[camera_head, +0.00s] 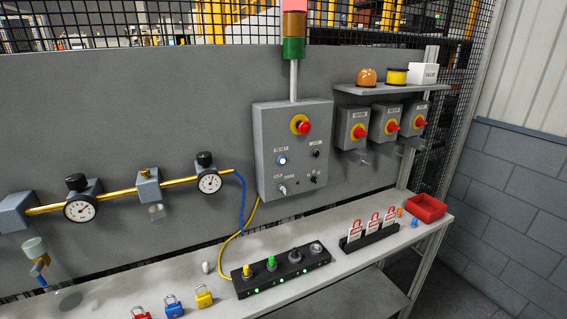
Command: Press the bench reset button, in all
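The bench reset button (282,160) is a small round button that glows bluish white, on the left side of the grey control box (266,135). A small label sits above it. A red mushroom button (303,127) on a yellow ring is higher on the same box. A dark knob (316,153) is to the right of the reset button, and small switches (282,189) are below it. Nothing covers the reset button. Neither of my grippers shows in the head view.
The bench (345,262) below holds a black strip (283,276) with several knobs, padlocks (174,306), a tag rack (369,243) and a red bin (427,207). Gauges (81,210) and a yellow pipe are on the left. Three switch boxes (352,128) are on the right.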

